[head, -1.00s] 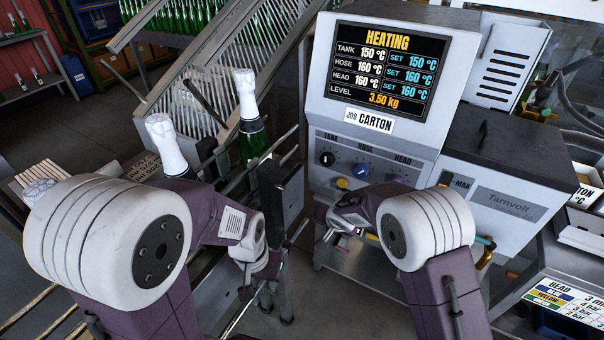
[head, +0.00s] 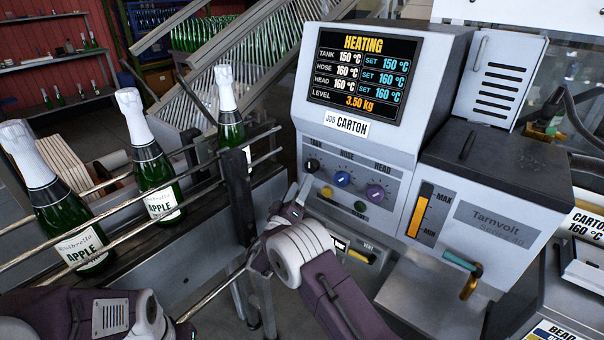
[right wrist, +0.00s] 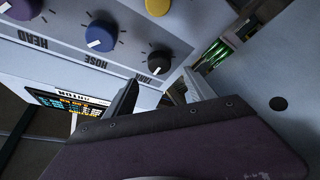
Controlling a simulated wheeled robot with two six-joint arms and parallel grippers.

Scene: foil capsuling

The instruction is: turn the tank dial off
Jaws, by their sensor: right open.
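The black tank dial (head: 312,165) is the leftmost knob on the heater's front panel, under the HEATING screen (head: 358,66). The screen shows tank 150 °C, set 150 °C. My right gripper (head: 302,190) is just below and left of this dial. In the right wrist view, the tank dial (right wrist: 159,63) lies beyond and between the two parted fingers (right wrist: 160,93), with nothing held. Contact with the dial is not visible.
The blue hose dial (head: 342,179) and purple head dial (head: 375,193) sit right of the tank dial. A yellow button (head: 327,191) is close below it. Foiled bottles (head: 158,170) stand behind rails at the left. A lever (head: 463,270) juts out at the right.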

